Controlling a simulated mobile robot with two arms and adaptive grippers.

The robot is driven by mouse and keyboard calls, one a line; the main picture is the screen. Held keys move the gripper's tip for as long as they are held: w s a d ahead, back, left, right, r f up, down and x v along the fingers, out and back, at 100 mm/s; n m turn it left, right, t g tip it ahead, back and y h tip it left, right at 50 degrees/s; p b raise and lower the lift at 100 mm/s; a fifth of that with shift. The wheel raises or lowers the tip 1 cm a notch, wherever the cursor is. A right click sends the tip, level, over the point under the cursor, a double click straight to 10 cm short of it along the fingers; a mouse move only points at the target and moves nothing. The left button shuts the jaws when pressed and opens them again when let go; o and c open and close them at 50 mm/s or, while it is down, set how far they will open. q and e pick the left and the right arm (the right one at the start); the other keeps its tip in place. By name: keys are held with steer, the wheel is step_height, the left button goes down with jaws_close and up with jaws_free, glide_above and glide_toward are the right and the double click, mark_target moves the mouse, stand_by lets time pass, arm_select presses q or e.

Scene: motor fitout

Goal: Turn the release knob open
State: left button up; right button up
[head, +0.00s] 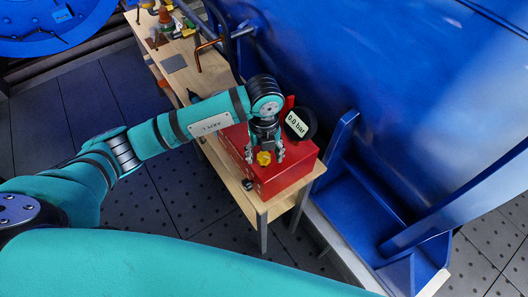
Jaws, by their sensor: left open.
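A yellow knob (264,158) sits on the red box (286,174), which stands at the near end of the wooden bench. My left gripper (265,157) points down at the knob with one finger on each side of it. It is open, and I cannot tell whether the fingers touch the knob. A black round gauge (299,124) reading 0.0 bar is at the back of the box. The gripper and wrist hide part of the box's top. My right gripper is not in view.
The wooden bench (308,180) runs to the upper left, with a copper bent pipe (204,53), a grey plate (174,63) and an orange cone-shaped item (165,16) on it. Large blue machinery (370,60) rises close behind. Dark perforated floor is free at left.

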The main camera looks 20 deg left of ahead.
mark_target(264, 156)
arm_select(q)
steer(key=shift+r, duration=0.15)
step_height(264, 156, up, 12)
stand_by(0.4)
stand_by(0.4)
